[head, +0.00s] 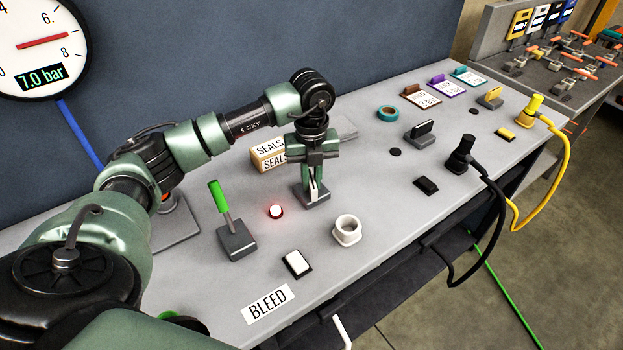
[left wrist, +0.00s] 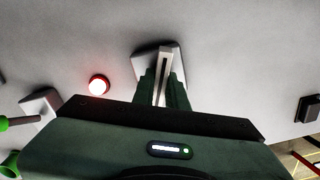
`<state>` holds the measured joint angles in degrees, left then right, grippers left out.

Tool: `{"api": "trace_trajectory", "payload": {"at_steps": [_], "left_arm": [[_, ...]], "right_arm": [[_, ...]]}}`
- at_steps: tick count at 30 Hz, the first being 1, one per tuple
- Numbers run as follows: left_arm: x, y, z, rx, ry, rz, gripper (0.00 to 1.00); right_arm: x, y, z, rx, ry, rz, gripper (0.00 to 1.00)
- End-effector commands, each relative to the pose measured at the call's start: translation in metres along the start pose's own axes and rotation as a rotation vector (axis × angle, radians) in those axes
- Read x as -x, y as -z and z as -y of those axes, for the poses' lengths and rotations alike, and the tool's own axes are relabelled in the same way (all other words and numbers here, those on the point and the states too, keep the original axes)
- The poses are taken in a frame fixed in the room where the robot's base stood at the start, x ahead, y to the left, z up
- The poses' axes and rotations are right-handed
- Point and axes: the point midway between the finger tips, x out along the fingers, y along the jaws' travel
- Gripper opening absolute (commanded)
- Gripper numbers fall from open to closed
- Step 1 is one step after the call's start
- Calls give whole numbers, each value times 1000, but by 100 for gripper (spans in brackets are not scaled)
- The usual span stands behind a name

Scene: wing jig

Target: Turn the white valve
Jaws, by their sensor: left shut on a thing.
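The white valve (head: 315,196) has a slim white handle on a grey base on the bench, in the middle of the head view. My left gripper (head: 312,184) reaches down over it from above, with its fingers on either side of the handle and shut on it. In the left wrist view the white handle (left wrist: 164,62) runs between the fingertips (left wrist: 163,88), roughly along the view's upright. The fingers hide part of the handle. My right gripper is not in view.
A glowing red-rimmed lamp (head: 276,211) and a green lever (head: 222,205) are left of the valve. A white ring socket (head: 347,230) and white switch (head: 296,263) are in front. A SEALS box (head: 268,154) stands behind. A gauge (head: 40,45) reads 7.0 bar.

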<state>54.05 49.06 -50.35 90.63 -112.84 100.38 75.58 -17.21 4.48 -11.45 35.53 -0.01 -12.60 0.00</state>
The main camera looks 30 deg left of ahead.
Motion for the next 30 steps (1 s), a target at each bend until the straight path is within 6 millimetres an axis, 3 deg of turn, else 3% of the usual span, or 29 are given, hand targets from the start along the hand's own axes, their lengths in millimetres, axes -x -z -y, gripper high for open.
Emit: {"api": "trace_trajectory", "payload": {"at_steps": [15,30], "left_arm": [[2,-2,0,354,4,4,0],[2,-2,0,428,5,5,0]], "right_arm": [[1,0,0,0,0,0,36],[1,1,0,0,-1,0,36]]}}
